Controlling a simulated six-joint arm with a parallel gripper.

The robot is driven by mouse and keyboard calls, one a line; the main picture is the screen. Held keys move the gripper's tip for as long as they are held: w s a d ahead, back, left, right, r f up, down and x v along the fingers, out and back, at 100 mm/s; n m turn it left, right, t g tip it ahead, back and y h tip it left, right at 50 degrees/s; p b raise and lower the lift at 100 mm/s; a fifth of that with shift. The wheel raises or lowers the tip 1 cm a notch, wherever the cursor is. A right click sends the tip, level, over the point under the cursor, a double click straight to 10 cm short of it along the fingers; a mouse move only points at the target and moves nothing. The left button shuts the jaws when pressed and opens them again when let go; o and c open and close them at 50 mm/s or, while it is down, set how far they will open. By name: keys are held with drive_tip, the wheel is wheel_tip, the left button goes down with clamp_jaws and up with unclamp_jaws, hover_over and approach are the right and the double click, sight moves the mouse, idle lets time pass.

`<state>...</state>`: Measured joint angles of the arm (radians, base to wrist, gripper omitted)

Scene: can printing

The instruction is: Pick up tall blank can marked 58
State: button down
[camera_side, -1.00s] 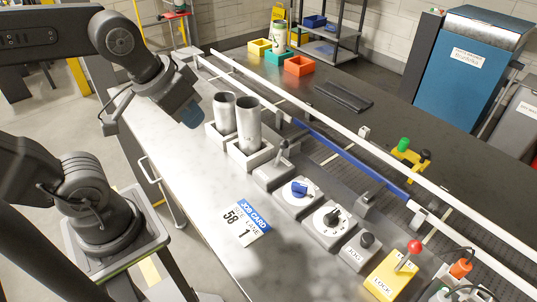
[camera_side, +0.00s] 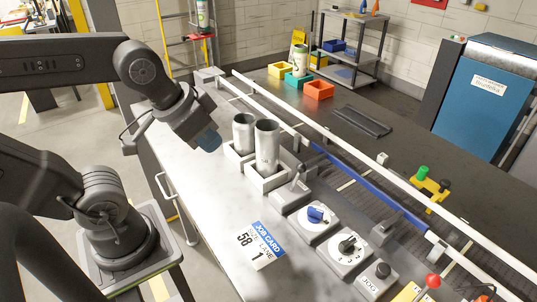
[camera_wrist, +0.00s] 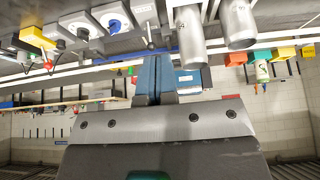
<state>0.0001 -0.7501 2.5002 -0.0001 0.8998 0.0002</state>
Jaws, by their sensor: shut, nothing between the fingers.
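Two bare metal cans stand upright in white square holders in the side view. The nearer can (camera_side: 267,147) is taller than the one behind it (camera_side: 243,133). In the wrist view, the taller can (camera_wrist: 190,38) hangs into the picture at left of the shorter can (camera_wrist: 238,25). The taller can has a small mark I cannot read. My gripper (camera_side: 208,141) is left of both cans, apart from them, above the bench. Its blue fingers (camera_wrist: 154,78) are together and empty in the wrist view. The job card (camera_side: 260,245) shows 58 and 1.
Control boxes with a blue knob (camera_side: 315,214) and a black knob (camera_side: 347,245) stand in front of the cans. A white rail (camera_side: 320,145) runs behind them. Yellow, teal and orange bins (camera_side: 318,90) sit farther back. The bench left of the job card is clear.

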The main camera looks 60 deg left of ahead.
drive_tip(key=c, duration=1.9)
unclamp_jaws()
drive_tip(key=o, duration=1.7)
drive_tip(key=shift+o, duration=0.2)
drive_tip(key=shift+r, duration=0.1)
approach(263, 126)
drive_tip(key=shift+t, duration=0.4)
drive_tip(key=x, duration=0.5)
drive_tip(key=shift+s, duration=0.15)
drive_tip(key=shift+x, duration=3.2)
